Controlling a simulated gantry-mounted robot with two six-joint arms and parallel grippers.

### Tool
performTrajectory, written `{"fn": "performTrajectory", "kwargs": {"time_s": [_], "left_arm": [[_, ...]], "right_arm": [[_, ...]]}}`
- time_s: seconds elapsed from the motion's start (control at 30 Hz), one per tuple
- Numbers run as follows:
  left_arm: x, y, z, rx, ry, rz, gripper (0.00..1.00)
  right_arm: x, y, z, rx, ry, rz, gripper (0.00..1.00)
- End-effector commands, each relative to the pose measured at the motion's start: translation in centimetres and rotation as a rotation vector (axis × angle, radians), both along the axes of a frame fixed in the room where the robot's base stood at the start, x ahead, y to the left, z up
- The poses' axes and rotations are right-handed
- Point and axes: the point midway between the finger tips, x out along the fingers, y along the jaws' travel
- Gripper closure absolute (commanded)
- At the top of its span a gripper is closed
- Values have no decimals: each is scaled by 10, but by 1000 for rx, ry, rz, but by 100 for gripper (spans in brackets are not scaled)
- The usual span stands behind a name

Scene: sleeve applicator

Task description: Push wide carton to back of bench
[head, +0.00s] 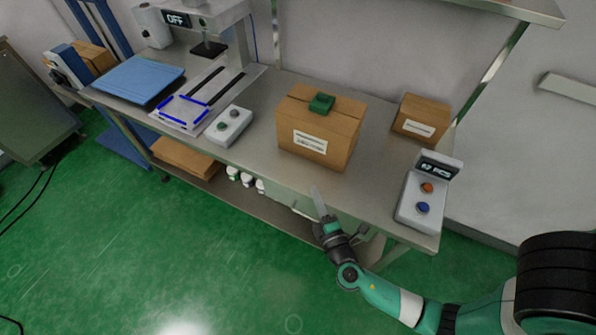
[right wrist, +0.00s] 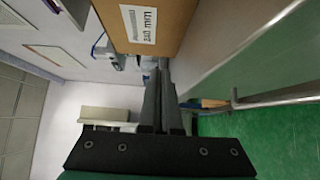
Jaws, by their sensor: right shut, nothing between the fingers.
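The wide carton (head: 312,122) is a large brown box with a white label on its front. It stands upright on the metal bench (head: 375,185), near the middle of the top, with a green object (head: 321,103) lying on it. My right gripper (head: 317,192) is at the bench's front edge, in front of the carton and apart from it, its fingers shut and empty. In the right wrist view the shut fingers (right wrist: 163,70) point forward, with the labelled carton (right wrist: 178,22) beside their tips. My left gripper is not in view.
A smaller carton (head: 421,117) stands at the back right. A control box with a display and two buttons (head: 424,200) is at the right front. A two-button box (head: 229,125) and a press marked OFF (head: 190,20) are left of the carton. A strip behind it is bare.

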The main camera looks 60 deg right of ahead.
Motion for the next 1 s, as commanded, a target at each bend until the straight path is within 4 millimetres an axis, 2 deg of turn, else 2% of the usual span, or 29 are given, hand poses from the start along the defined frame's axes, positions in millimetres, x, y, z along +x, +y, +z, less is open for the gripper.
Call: {"fn": "performTrajectory", "kwargs": {"time_s": [0.27, 0.7, 0.83, 1.0], "left_arm": [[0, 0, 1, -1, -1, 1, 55], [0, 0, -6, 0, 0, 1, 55], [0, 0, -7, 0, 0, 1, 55], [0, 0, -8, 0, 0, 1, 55]], "right_arm": [[10, -9, 3, 1, -6, -4, 100], [74, -72, 4, 1, -8, -4, 100], [73, -95, 3, 1, -5, -5, 100], [73, -109, 4, 1, -6, -2, 100]]}}
